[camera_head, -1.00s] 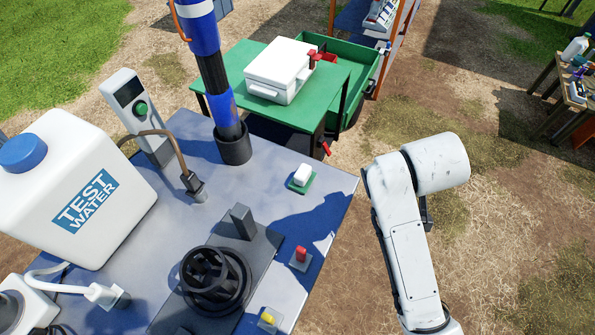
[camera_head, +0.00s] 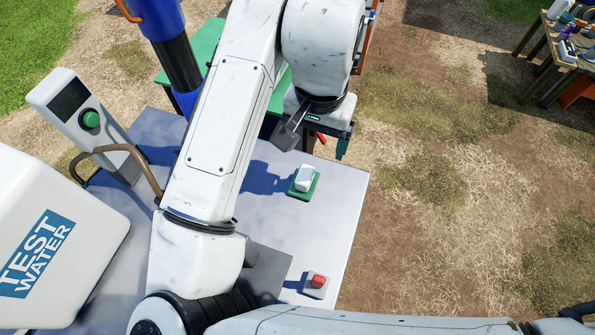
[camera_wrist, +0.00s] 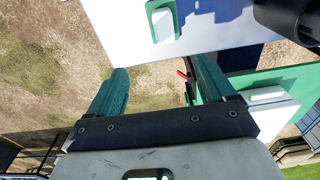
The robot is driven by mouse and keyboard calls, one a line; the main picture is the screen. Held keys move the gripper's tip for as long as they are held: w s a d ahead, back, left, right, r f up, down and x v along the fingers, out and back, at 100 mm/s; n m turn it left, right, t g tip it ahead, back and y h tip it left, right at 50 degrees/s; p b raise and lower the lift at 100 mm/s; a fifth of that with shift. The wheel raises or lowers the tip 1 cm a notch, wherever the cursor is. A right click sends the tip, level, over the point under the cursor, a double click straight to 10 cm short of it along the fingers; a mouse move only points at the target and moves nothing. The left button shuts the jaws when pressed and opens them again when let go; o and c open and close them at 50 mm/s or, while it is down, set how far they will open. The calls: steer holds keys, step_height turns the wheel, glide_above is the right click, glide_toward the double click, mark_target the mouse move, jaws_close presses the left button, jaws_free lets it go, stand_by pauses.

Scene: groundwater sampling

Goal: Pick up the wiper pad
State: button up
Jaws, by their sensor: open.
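The wiper pad, as I take it, is the small white block (camera_head: 305,178) lying on a green base (camera_head: 303,194) near the table's right edge. In the wrist view the white pad (camera_wrist: 162,22) and its green base (camera_wrist: 178,22) show at the top, beyond my fingertips. My gripper (camera_head: 318,143) is above and behind the pad in the head view, apart from it. In the wrist view my gripper (camera_wrist: 162,75) has its two teal fingers wide apart with nothing between them.
A blue and black column (camera_head: 172,50) stands behind. The tabletop around the pad is clear.

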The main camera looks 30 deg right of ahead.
mark_target(305, 174)
steer(key=shift+a+f, duration=0.25)
steer(key=shift+a, duration=0.45)
steer(key=shift+s+a+f, duration=0.1)
steer(key=shift+a+f, duration=0.05)
steer(key=shift+f, duration=0.2)
step_height(305, 174, down, 4)
steer(key=shift+f, duration=0.2)
steer(key=shift+a+f, duration=0.15)
steer(key=shift+f, duration=1.25)
steer(key=shift+a+f, duration=0.1)
steer(key=shift+f, duration=1.3)
steer(key=shift+c, duration=0.5)
steer(key=c, duration=1)
